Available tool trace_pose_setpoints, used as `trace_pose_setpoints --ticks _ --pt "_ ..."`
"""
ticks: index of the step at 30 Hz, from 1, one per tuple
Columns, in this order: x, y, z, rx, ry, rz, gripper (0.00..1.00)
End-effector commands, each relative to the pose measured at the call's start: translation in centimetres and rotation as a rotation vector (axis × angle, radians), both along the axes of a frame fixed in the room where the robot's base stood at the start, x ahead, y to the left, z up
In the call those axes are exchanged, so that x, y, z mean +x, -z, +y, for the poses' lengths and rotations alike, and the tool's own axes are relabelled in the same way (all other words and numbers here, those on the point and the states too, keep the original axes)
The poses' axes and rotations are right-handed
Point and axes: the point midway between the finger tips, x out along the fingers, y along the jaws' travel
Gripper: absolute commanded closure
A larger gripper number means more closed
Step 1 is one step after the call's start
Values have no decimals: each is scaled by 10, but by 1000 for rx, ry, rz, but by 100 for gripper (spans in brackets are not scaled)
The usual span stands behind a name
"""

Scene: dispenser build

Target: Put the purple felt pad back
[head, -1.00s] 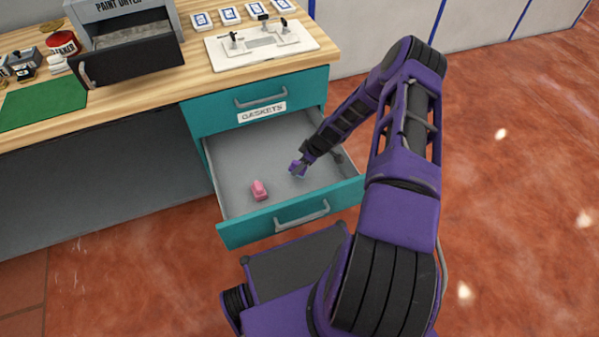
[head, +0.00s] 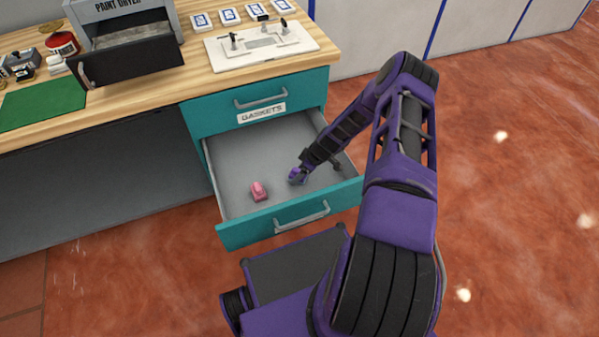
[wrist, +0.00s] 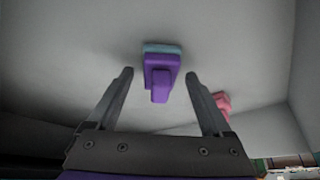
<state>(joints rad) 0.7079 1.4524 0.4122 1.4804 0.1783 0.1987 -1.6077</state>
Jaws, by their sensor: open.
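The purple felt pad (wrist: 160,72), a purple block with a narrower raised grip and a pale teal layer along one edge, lies on the grey floor of the open teal drawer (head: 235,237). In the wrist view it sits between and just beyond the tips of my open gripper (wrist: 159,75), with a gap on each side. In the head view my gripper (head: 299,171) reaches down into the drawer, and my arm partly hides that spot. Nothing is held.
A pink block (head: 258,191) of similar shape lies left of my gripper in the drawer; it also shows in the wrist view (wrist: 222,104). A shut drawer labelled GASKETS (head: 262,112) is above. The counter (head: 190,85) carries a paint dryer (head: 125,45), green mat (head: 42,97) and white fixture board (head: 262,45).

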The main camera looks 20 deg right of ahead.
Motion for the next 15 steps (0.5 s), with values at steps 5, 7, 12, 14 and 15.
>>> trace_pose_setpoints --ticks 5,7,12,14,15 --pt "-3 -15 -6 -1 2 -1 16" --pt "-7 -27 -10 -1 2 -1 16" --pt "-17 -61 -22 -3 2 -2 16" --pt "-21 -72 -26 -1 2 -2 16" --pt "-23 -79 -29 -2 1 -2 16"
